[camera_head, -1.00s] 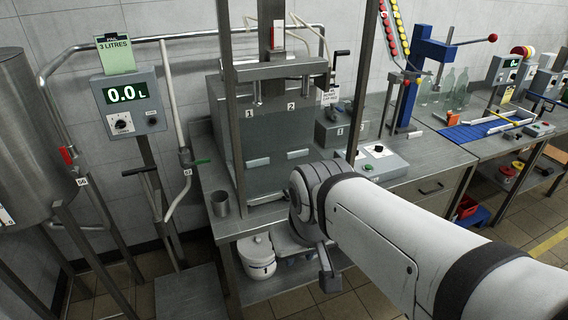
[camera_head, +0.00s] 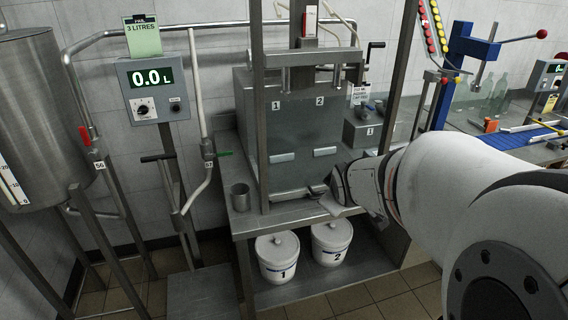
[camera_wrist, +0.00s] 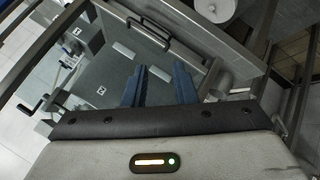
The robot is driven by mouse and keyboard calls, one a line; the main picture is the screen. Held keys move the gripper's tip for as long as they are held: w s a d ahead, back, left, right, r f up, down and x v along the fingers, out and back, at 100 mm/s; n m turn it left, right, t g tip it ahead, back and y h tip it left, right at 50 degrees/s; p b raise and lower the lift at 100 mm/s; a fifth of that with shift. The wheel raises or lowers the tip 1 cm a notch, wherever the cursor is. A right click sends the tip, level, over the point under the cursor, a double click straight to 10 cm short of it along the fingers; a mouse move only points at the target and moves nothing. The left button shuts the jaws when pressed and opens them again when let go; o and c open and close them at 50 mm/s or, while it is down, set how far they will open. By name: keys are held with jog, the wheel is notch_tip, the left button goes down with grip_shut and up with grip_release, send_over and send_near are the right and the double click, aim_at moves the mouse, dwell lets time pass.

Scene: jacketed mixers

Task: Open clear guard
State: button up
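The clear guard (camera_head: 298,130) looks like a grey see-through panel on the front of the press between the steel uprights. It appears closed, with blocks labelled 1 and 2 behind it. In the wrist view the panel (camera_wrist: 118,30) fills the upper middle, with a dark bar handle (camera_wrist: 150,34) along its edge. My gripper (camera_wrist: 159,66) shows two blue fingers spread apart with nothing between them, short of the handle. In the head view my gripper (camera_head: 322,194) is low in front of the guard's bottom edge, its fingers partly hidden by the wrist.
A steel cup (camera_head: 241,197) stands left on the bench. Two white lidded buckets (camera_head: 278,258) (camera_head: 332,242) sit on the shelf below. A meter (camera_head: 154,89) and pipes are at left.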

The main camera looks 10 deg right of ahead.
jog(key=w+d+f+n+t+y+b, duration=0.3)
jog(key=w+d+f+n+t+b, duration=0.55)
jog(key=w+f+n, duration=0.45)
jog(key=shift+m+g, duration=0.4)
jog(key=shift+g, duration=0.45)
jog(key=x, duration=0.3)
jog(key=f+x, duration=0.1)
jog(key=x, duration=0.2)
jog(key=shift+w+d+f, duration=0.15)
jog(key=shift+d+f, duration=0.05)
jog(key=shift+f, duration=0.1)
jog(key=shift+c, duration=0.5)
grip_shut()
